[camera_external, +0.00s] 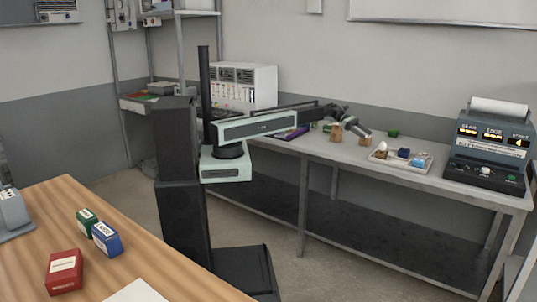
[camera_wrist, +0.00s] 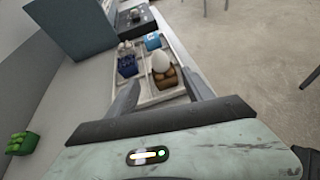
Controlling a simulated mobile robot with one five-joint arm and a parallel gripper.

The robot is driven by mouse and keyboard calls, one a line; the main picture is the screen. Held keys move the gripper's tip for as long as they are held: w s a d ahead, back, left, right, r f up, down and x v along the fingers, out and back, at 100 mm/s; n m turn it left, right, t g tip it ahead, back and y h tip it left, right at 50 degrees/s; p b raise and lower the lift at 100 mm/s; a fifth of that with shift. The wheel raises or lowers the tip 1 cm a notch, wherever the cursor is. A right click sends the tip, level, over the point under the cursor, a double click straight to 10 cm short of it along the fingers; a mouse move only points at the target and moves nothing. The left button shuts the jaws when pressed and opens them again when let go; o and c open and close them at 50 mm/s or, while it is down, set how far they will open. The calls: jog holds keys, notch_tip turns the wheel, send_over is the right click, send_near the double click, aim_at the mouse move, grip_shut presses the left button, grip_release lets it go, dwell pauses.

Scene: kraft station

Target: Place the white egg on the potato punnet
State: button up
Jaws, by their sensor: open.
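The white egg (camera_wrist: 161,62) rests upright on top of the brown potato punnet (camera_wrist: 165,79) in the wrist view. Both are small in the external view, where the egg (camera_external: 382,146) shows above the punnet (camera_external: 380,154) at the left end of the tray. My gripper (camera_wrist: 160,77) is open and empty, its fingers to either side of the punnet in the picture. In the external view my gripper (camera_external: 364,132) is above the bench, a little up and left of the egg, apart from it.
The white tray (camera_wrist: 150,98) also holds a blue punnet (camera_wrist: 127,67), a light blue item (camera_wrist: 153,41) and a small white item. A green punnet (camera_wrist: 22,143) lies off the tray. A scale (camera_external: 490,145) stands to the right. Brown items (camera_external: 336,132) stand on the bench near my arm.

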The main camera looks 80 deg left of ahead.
jog(key=s+d+f+m+g, duration=0.1)
jog(key=s+d+f+m, duration=0.1)
jog(key=s+d+f+m+g+y, duration=0.1)
jog(key=s+d+m, duration=0.1)
jog(key=d, duration=0.1)
jog(key=s+d+f+m+g, duration=0.1)
jog(key=s+d+f+m, duration=0.1)
jog(key=d, duration=0.1)
jog(key=shift+f+y, duration=0.3)
jog(key=shift+y, duration=0.1)
jog(key=s+d+f+m+g+y, duration=0.2)
jog(key=s+d+f+m+y, duration=0.1)
jog(key=s+m, duration=0.5)
jog(key=s+d+f+m+g+y, duration=0.3)
jog(key=s+f+m+y, duration=0.2)
jog(key=s+m, duration=0.4)
jog(key=shift+d+f+m+g+y, duration=0.3)
jog(key=shift+f+m+y, duration=0.15)
jog(key=shift+m, duration=0.65)
